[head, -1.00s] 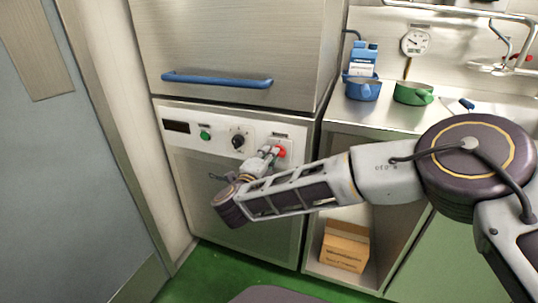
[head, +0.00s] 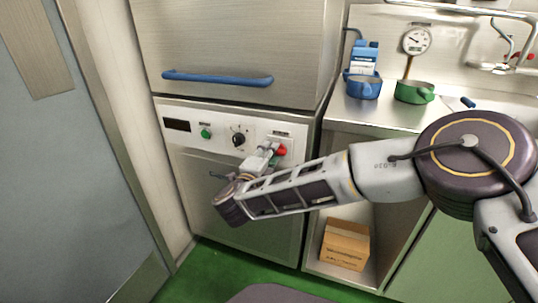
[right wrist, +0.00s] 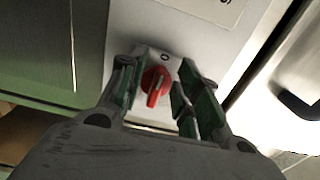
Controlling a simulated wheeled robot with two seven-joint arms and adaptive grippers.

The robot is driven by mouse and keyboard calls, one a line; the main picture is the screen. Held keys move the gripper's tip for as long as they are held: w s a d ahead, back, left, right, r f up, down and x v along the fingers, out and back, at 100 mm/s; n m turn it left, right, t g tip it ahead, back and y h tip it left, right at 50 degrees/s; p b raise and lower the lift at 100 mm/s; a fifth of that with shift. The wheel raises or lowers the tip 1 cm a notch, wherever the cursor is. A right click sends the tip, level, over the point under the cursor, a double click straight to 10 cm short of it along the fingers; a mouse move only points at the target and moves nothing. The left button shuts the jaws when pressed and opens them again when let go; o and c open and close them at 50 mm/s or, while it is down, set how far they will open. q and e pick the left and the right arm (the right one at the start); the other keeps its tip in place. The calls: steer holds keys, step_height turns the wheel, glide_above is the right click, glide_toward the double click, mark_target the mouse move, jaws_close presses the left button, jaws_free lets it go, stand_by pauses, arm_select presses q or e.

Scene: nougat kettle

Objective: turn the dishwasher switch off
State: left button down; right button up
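The dishwasher switch is a red rotary knob, seen at the right end of the white control panel in the head view (head: 282,150) and in the right wrist view (right wrist: 154,82). Its handle with a pale line points down and slightly left in the right wrist view, away from a "0" mark above it. My right gripper (head: 268,152) is in front of the panel, just left of the knob in the head view. In the right wrist view its green-padded fingers (right wrist: 158,92) are spread, one on each side of the knob, with gaps visible. My left gripper is not in view.
The panel also has a green button (head: 206,134) and a black dial (head: 239,139). A blue handle (head: 217,79) sticks out above. Blue (head: 363,88) and green (head: 414,92) pots stand on the counter at right, with a cardboard box (head: 345,246) below.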

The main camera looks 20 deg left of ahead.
steer(key=shift+s, duration=0.1)
steer(key=s, duration=1.1)
steer(key=shift+s+a, duration=0.2)
steer(key=shift+s, duration=0.2)
stand_by(0.3)
